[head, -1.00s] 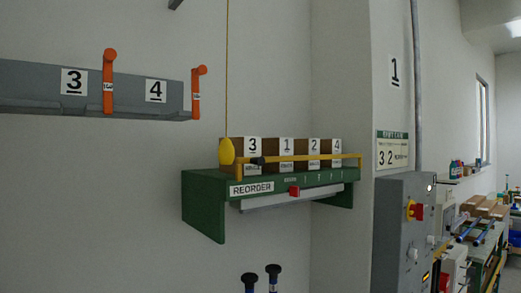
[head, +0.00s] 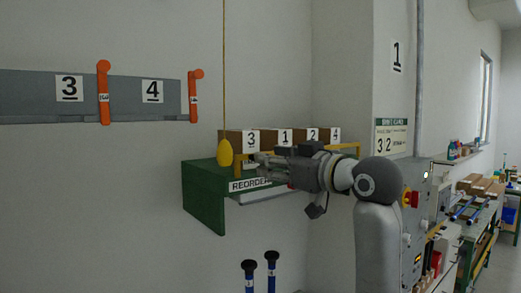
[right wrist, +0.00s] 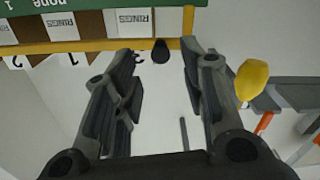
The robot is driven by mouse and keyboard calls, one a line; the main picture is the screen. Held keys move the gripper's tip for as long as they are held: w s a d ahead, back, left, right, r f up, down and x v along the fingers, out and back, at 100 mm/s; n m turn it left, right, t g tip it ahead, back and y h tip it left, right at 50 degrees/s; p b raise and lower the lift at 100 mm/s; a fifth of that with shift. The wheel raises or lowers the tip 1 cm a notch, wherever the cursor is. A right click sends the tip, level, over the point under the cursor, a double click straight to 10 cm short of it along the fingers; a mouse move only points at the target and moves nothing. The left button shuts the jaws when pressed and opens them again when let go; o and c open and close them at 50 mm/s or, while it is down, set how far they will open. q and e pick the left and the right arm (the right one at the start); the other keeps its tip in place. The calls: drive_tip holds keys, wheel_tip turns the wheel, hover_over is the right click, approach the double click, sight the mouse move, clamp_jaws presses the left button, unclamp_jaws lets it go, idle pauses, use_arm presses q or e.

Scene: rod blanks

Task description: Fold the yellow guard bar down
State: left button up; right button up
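The yellow guard bar (head: 345,147) runs along the front of the numbered boxes on the green shelf (head: 206,205), its left part hidden by my right gripper (head: 262,163) in the head view. In the right wrist view, which is upside down, the bar (right wrist: 90,46) crosses the top in front of the boxes. Its black knob (right wrist: 160,52) shows between my right gripper's fingertips. That gripper is open, its fingers apart on either side of the knob; I cannot tell whether they touch it. My left gripper is not in view.
A yellow pull weight (head: 225,152) hangs on a cord just left of the gripper. A grey rail (head: 25,82) with orange levers (head: 103,92) is on the wall at left. Two black-topped blue rods (head: 271,262) stand below the shelf.

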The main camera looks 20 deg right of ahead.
drive_tip(key=p+x, duration=0.2)
drive_tip(key=x, duration=0.3)
clamp_jaws()
